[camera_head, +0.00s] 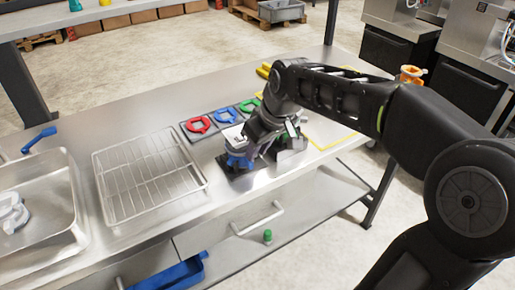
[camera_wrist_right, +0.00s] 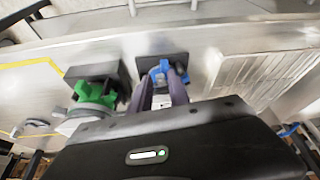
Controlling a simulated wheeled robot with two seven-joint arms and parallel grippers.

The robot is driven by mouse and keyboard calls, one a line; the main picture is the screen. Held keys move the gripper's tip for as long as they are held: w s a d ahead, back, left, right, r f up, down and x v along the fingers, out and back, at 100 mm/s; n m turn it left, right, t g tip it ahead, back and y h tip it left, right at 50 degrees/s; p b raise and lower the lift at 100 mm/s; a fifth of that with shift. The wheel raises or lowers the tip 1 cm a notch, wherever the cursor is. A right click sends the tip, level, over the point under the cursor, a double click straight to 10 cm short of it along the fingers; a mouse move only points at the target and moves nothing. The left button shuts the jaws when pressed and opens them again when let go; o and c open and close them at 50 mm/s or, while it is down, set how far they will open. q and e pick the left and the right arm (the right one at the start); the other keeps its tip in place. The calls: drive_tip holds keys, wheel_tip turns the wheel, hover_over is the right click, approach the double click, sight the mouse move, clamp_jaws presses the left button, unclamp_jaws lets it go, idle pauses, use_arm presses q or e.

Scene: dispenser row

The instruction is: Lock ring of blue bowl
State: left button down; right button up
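In the head view, a blue part (camera_head: 238,161) shows under my right gripper (camera_head: 244,153), on a dark base at the counter's front edge. In the right wrist view, the blue part (camera_wrist_right: 163,71) sits at a dark square plate, with the fingers of my right gripper (camera_wrist_right: 163,80) on either side of it. Whether they press on it cannot be told. A blue ring shape (camera_head: 225,115) lies on a dark tile behind, between a red one (camera_head: 198,125) and a green one (camera_head: 248,105). The bowl itself is not clearly visible. My left gripper is out of view.
A green fitting (camera_wrist_right: 95,93) on a dark block stands close beside my right gripper. A wire rack (camera_head: 148,178) and a sink (camera_head: 40,215) lie to the left. An open drawer (camera_head: 180,275) is below the front edge. Bare counter lies between rack and tiles.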

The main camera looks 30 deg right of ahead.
drive_tip(key=v, duration=0.7)
drive_tip(key=shift+r, duration=0.3)
drive_tip(key=shift+s, duration=0.15)
